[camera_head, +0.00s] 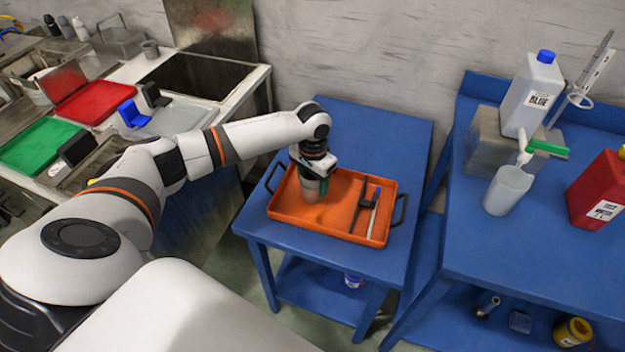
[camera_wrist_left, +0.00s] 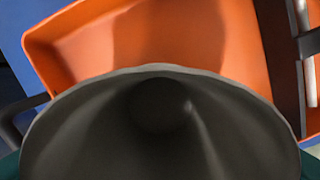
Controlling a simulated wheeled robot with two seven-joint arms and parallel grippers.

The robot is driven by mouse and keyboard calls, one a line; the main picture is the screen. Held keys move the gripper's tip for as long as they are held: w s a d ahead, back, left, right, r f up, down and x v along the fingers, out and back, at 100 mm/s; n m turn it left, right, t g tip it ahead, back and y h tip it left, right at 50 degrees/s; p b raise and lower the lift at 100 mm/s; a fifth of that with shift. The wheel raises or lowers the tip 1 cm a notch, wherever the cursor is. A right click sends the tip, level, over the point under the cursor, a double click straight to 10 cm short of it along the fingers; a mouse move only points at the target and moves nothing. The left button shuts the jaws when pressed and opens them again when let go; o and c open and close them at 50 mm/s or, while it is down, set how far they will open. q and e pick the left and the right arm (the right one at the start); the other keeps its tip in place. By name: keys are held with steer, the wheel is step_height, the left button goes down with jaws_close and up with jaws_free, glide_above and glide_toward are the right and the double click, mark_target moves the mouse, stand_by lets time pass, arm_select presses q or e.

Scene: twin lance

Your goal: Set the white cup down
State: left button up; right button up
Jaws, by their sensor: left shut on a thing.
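My left gripper (camera_head: 316,176) is over the left half of an orange tray (camera_head: 290,212) on a small blue table. It is shut on a cup (camera_head: 311,193), which looks pale grey in the shade and stands about upright. The cup's bottom is at or just above the tray floor; I cannot tell if it touches. In the left wrist view the cup (camera_wrist_left: 160,125) fills the lower half, looks dark grey and seems empty, with the tray (camera_wrist_left: 120,45) behind it. My right gripper is not in view.
A black tool (camera_head: 358,204) and a pale stick (camera_head: 374,212) lie in the tray's right half. On the blue bench at right are a light cup or jug (camera_head: 507,190), a white bottle (camera_head: 531,95) and a red container (camera_head: 600,192). The tray's left side is clear.

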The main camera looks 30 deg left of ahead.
arm_select(q)
steer(key=o, duration=0.9)
steer(key=shift+f, duration=0.1)
steer(key=shift+o, duration=0.2)
step_height(320, 180, up, 12)
